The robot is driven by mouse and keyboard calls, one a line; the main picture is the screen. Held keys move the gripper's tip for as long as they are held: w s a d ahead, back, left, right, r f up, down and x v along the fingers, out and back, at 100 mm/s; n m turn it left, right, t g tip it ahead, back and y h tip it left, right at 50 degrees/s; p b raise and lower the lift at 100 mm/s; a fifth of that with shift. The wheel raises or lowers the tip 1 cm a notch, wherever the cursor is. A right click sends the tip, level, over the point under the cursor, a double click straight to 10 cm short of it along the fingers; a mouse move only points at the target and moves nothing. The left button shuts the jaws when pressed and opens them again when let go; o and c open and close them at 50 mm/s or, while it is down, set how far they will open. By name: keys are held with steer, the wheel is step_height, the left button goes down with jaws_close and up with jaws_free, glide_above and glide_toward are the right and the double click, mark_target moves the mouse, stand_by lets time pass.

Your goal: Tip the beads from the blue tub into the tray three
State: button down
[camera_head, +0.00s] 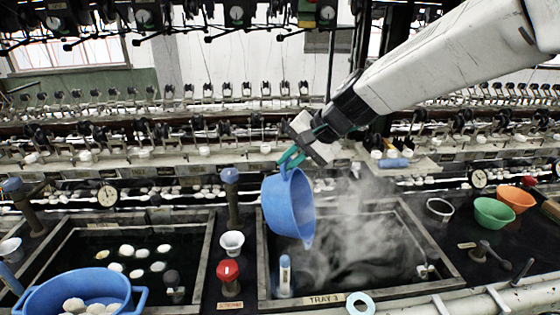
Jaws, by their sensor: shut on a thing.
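The blue tub (288,205) hangs from my gripper (293,160), whose teal fingers are shut on its upper rim or handle. The tub is tilted steeply on its side, and its outside faces the camera. It is in the air above the left part of tray three (447,278), a dark sunken basin with a grey frame and a label that seems to read "TRAY 3". I cannot see inside the tub, and no beads show. Steam over the tray hides much of its surface.
A blue two-handled basin (40,300) with white cocoons stands at lower left. Another tray (207,250) with floating cocoons lies left. A red-topped knob (228,270), a white cup (231,243) and a blue-capped post (231,195) stand between. Green (493,214) and orange (517,199) bowls sit right.

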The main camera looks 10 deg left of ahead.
steer(key=s+d+r+t+y, duration=0.1)
steer(key=s+d+y, duration=0.1)
steer(key=d+y, duration=0.3)
steer(key=s+d+r+t+y, duration=0.1)
steer(key=d+y, duration=0.4)
steer(key=d, duration=0.8)
steer(key=shift+s+d+r+y, duration=0.3)
steer(key=shift+s+d, duration=0.1)
steer(key=shift+s, duration=0.1)
stand_by(0.4)
stand_by(1.2)
